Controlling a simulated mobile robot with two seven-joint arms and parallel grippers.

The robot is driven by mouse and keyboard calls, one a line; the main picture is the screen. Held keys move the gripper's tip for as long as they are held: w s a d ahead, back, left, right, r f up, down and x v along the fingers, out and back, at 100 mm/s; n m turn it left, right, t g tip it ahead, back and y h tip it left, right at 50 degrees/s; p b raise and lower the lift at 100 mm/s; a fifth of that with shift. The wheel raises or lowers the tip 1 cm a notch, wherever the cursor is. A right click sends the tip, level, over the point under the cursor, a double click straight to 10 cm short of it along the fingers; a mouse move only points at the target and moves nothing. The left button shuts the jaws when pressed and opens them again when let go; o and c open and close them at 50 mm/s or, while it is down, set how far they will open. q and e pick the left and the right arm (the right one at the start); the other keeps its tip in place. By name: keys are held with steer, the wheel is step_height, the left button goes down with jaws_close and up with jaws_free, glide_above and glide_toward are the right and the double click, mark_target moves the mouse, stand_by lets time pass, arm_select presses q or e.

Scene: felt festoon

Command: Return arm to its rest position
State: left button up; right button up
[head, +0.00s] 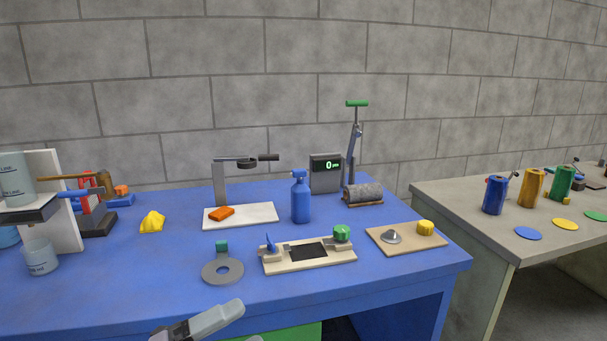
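A grey part of my arm, which looks like my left gripper (210,320), shows at the bottom edge, left of centre. It slants up to the right in front of the blue table's (110,305) front edge. A small light piece shows just right of it at the frame's edge. Most of this gripper is cut off, so its opening cannot be told. I see nothing held in the part that shows. My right gripper is not in view.
Nearest the gripper are a grey ring (222,272) with a green block and a cream fixture (308,257). Behind stand a blue bottle (300,200), a stand (219,185) and a green-handled press (353,150). A grey table (470,220) with canisters is at right.

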arm_select(q)
steer(key=s+a+f+n+t+y+p, duration=0.1)
steer(key=a+f+n+t+y, duration=0.4)
steer(key=n, duration=0.5)
steer(key=a+f+n+t+y, duration=0.2)
steer(key=f+n+t+y, duration=0.1)
steer(key=f+n+y, duration=0.5)
steer(key=s+a+f+n+g+y, duration=0.1)
steer(key=s+a+f+n+g, duration=0.1)
steer(key=s+f+n, duration=0.3)
steer(key=s+a+f+n+g+y+p, duration=0.1)
steer(key=s+f+n+g, duration=0.3)
steer(key=s+f, duration=0.4)
steer(key=shift+s+a+f+n+g+y, duration=0.35)
steer(key=shift+n+y, duration=0.25)
steer(key=shift+y, duration=0.2)
